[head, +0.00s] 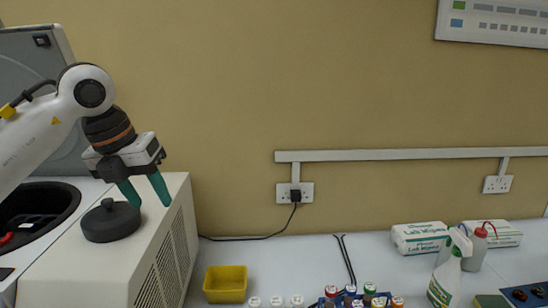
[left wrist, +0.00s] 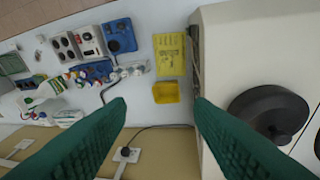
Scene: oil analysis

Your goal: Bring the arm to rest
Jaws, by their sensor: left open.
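My left gripper (head: 146,190) has two green fingers, spread apart with nothing between them. In the head view it hangs over the white machine (head: 165,235) at the left, beside and a little above a round dark lid with a knob (head: 110,222). In the left wrist view both green fingers (left wrist: 160,110) show wide apart, and the dark round lid (left wrist: 268,110) lies to the right, outside them. My left arm comes in from the left edge of the head view. My right gripper is in neither view.
A yellow tray (head: 225,283) stands on the white bench right of the machine. Several small vials (head: 297,300) stand in front. A spray bottle (head: 449,270) and wipe packs (head: 420,237) are at the right. The middle back of the bench is mostly clear, with a black cable.

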